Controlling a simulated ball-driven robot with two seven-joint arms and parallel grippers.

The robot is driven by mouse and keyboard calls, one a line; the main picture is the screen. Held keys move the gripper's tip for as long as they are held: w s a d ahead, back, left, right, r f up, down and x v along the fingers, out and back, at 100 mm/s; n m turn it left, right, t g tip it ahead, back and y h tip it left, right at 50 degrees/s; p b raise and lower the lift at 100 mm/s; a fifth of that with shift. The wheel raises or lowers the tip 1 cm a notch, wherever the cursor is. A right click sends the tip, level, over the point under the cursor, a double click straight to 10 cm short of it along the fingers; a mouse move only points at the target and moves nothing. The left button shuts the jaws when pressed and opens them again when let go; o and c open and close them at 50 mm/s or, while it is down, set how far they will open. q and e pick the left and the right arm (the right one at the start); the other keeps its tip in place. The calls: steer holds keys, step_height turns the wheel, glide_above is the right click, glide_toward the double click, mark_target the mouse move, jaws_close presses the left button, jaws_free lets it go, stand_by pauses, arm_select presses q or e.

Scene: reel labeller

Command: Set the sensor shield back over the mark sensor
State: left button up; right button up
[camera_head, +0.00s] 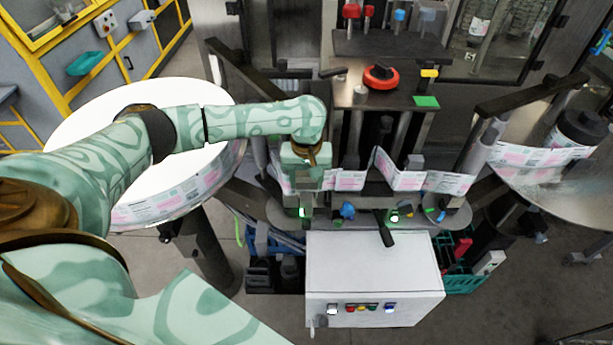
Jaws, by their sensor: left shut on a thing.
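My left gripper (305,190) points down over the front of the labelling machine, at the left part of its web path. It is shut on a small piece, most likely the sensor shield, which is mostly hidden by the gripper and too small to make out. A small green light (303,212) glows right below the gripper, and a second green-lit part (394,217) sits further right on the same ledge. I cannot tell for sure which one is the mark sensor. My right gripper is not in view.
A big white label reel (215,185) stands left, under my left arm. The printed label web (400,178) runs just right of the gripper. A blue knob (347,210) and a black lever (385,235) are close by. A white control box (372,270) stands in front.

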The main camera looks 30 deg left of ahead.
arm_select(q)
steer(key=shift+f, duration=1.95)
steer(key=o, duration=1.1)
steer(key=shift+o, duration=0.2)
step_height(320, 180, up, 16)
steer(key=p, duration=0.2)
steer(key=shift+r, duration=0.15)
